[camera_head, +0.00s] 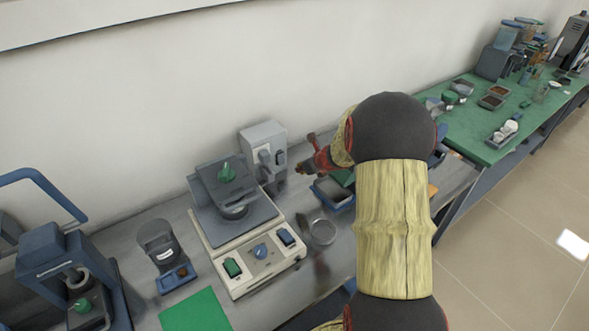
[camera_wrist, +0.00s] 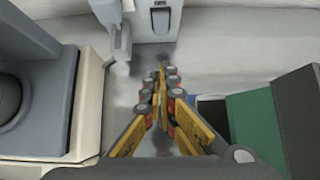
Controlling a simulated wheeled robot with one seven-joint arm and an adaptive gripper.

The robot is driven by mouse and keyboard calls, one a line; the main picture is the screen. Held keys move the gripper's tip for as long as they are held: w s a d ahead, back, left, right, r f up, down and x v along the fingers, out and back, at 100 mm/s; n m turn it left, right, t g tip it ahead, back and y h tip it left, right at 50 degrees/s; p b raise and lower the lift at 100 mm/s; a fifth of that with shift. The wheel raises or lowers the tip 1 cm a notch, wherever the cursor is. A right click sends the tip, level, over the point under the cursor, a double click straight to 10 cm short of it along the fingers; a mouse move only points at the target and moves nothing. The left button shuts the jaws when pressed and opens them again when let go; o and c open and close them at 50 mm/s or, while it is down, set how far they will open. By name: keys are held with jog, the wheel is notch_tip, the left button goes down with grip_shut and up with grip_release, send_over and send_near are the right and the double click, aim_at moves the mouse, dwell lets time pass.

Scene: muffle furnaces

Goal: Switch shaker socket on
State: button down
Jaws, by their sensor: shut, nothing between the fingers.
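A grey socket box (camera_head: 264,150) stands on the bench against the wall, behind the shaker. In the wrist view the socket box (camera_wrist: 145,32) is at the top, with a dark rocker switch (camera_wrist: 161,17) on its front and a light grey plug (camera_wrist: 116,38) to the left. I cannot tell the switch's position. The shaker (camera_head: 250,262) has a cream base with a dark platform. My gripper (camera_head: 304,168) is just right of the socket box in the head view. In the wrist view my gripper (camera_wrist: 162,80) is shut and empty, fingertips below the switch and apparently apart from it.
The shaker's edge (camera_wrist: 88,110) lies close on the left of my gripper. A blue tray (camera_head: 333,194) is on the right, partly behind my arm. A round glass dish (camera_head: 322,232) stands right of the shaker. A green-topped table (camera_head: 485,150) is farther right.

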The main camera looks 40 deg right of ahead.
aim_at(281, 160)
jog(key=b+x, duration=0.2)
jog(key=x, duration=0.6)
jog(key=shift+f, duration=0.3)
jog(key=shift+w+d+f+b, duration=0.1)
jog(key=shift+w+f+b, duration=0.1)
jog(key=shift+w, duration=0.4)
jog(key=shift+w+f+b, duration=0.1)
jog(key=shift+w+b, duration=0.05)
jog(key=shift+w, duration=1.5)
jog(key=shift+f, duration=0.1)
jog(key=shift+w+f, duration=0.3)
jog(key=shift+w, duration=0.15)
jog(key=shift+d, duration=0.1)
jog(key=shift+r, duration=0.2)
jog(key=shift+r+p, duration=0.75)
jog(key=shift+p, duration=0.05)
